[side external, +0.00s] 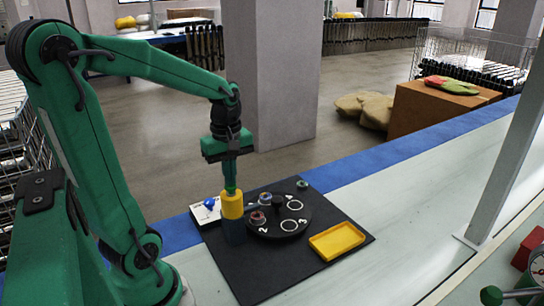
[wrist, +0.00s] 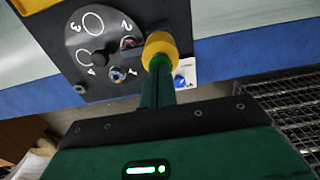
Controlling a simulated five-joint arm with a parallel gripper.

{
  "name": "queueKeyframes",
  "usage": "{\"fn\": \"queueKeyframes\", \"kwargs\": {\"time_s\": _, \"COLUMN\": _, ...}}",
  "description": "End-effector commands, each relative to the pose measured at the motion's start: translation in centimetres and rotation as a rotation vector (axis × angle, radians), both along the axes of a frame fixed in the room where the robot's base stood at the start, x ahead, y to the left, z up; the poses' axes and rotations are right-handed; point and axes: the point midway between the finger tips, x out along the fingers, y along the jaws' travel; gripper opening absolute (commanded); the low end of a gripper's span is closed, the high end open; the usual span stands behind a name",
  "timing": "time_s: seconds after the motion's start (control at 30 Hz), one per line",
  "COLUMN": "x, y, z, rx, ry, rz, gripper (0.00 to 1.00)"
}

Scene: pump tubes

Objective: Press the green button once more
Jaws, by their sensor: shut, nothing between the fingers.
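In the wrist view my gripper (wrist: 156,66) also meets the cylinder's top. A bit of brighter green shows at the fingertips, apparently the green button (side external: 231,192). The fingers mostly cover it, so I cannot tell whether it is pressed down.
A black round plate (side external: 280,229) with numbered places and a centre knob is beside the cylinder. Pieces sit at places 1 (wrist: 117,74) and 2 (wrist: 128,43); 3 and 4 look empty. A yellow tray (side external: 337,241) is right.

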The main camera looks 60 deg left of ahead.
Motion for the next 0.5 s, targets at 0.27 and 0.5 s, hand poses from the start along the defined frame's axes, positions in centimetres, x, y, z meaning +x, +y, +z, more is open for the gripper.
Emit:
{"fn": "queueKeyframes", "kwargs": {"time_s": 0.27, "x": 0.0, "y": 0.0, "z": -0.1, "rx": -0.001, "ry": 0.001, "rz": 0.000, "gripper": 0.00}}
{"fn": "queueKeyframes", "kwargs": {"time_s": 0.5, "x": 0.0, "y": 0.0, "z": -1.8, "rx": -0.001, "ry": 0.003, "rz": 0.000, "gripper": 0.00}}
